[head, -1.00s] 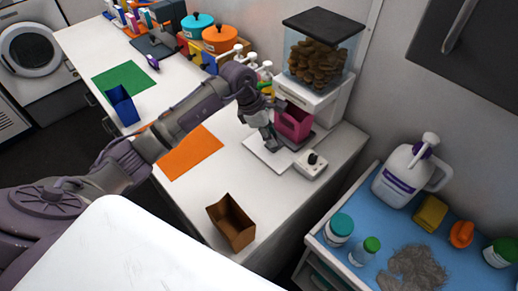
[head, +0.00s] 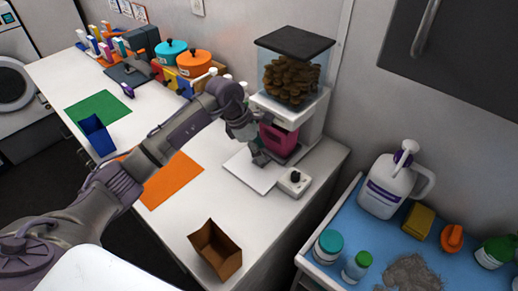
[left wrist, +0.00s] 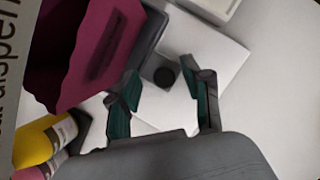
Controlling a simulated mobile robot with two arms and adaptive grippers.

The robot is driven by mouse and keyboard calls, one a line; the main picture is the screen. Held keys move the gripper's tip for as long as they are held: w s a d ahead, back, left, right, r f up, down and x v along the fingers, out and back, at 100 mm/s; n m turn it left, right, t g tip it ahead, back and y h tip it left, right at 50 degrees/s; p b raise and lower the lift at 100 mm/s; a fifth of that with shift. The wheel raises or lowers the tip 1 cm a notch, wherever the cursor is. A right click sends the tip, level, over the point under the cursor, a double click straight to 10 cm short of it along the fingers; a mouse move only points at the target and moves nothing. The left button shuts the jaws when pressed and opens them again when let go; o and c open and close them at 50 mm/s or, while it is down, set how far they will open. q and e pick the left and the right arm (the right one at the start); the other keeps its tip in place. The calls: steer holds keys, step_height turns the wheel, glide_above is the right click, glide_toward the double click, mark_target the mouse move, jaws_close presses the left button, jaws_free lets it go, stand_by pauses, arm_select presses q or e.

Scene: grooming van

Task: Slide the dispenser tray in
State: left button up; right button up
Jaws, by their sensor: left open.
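The dispenser (head: 312,108) stands at the right end of the counter, with a clear hopper of brown treats on a white body. Its dark grey tray (left wrist: 151,42) sticks out at the front, with a dark round knob (left wrist: 164,76). A magenta bag-like container (head: 278,139) stands on the tray under the dispenser; it also fills the upper left of the left wrist view (left wrist: 75,50). My left gripper (head: 259,158) is at the tray's front, open, its fingers (left wrist: 163,88) either side of the knob area. Contact cannot be told. My right gripper is out of view.
A white square mat (head: 243,172) lies below the tray. A white box with a black dial (head: 294,182) sits to its right. A brown open box (head: 216,250) and an orange mat (head: 172,182) are nearer. A blue-topped cart (head: 335,268) with bottles stands at right.

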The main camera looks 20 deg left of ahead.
arm_select(q)
steer(key=v, duration=1.2)
steer(key=shift+d, duration=0.1)
